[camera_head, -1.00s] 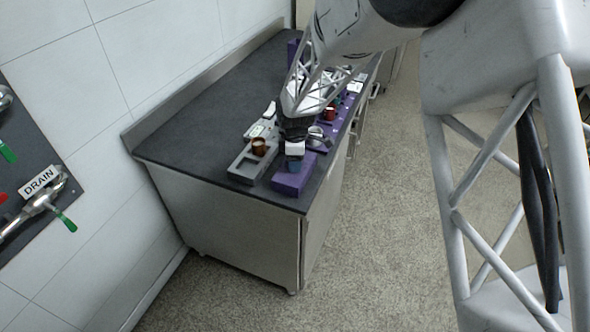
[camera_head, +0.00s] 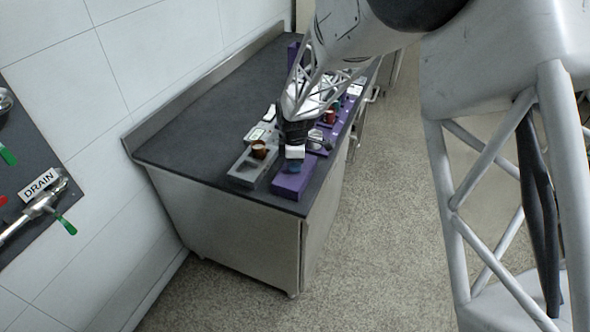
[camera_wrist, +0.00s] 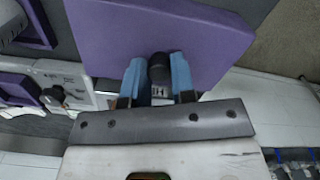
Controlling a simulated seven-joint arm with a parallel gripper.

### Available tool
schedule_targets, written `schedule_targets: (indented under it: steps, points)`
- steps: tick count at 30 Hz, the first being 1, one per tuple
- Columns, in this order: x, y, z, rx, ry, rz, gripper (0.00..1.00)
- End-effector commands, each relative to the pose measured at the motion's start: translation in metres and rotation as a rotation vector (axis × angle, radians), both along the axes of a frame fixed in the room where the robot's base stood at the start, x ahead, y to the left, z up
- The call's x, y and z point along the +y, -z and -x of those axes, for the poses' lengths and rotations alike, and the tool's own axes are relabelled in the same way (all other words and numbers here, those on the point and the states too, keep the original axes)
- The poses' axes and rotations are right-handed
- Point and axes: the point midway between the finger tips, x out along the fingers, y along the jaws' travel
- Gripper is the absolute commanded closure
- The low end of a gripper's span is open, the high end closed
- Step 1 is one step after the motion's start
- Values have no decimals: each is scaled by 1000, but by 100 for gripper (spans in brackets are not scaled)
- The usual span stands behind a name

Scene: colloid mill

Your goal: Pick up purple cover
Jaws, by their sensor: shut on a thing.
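The purple cover (camera_head: 290,183) is a flat-sided purple block at the near end of the dark counter, below my gripper (camera_head: 294,166). In the wrist view, the cover (camera_wrist: 165,28) fills the top middle as a broad purple slab with a black knob (camera_wrist: 159,68). My gripper (camera_wrist: 160,80) has its two blue fingertips shut on this knob, one on each side. I cannot tell whether the cover rests on the counter or is slightly above it. Its underside is hidden.
A grey tray (camera_head: 244,173) with a brown cup (camera_head: 259,149) stands just left of the cover. More purple and white equipment and a red part (camera_head: 330,116) lie behind. The counter (camera_head: 195,115) is clear at left. Its front edge is close by.

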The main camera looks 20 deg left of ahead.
Motion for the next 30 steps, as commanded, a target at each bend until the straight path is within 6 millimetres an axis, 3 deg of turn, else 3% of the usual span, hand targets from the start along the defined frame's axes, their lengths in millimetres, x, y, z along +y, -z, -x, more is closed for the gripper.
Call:
schedule_targets:
  steps: [8,17,30]
  points:
    - [0,-7,0,-1,0,0,100]
    - [-1,-38,1,-1,0,0,100]
    - [-42,-42,55,-1,0,0,100]
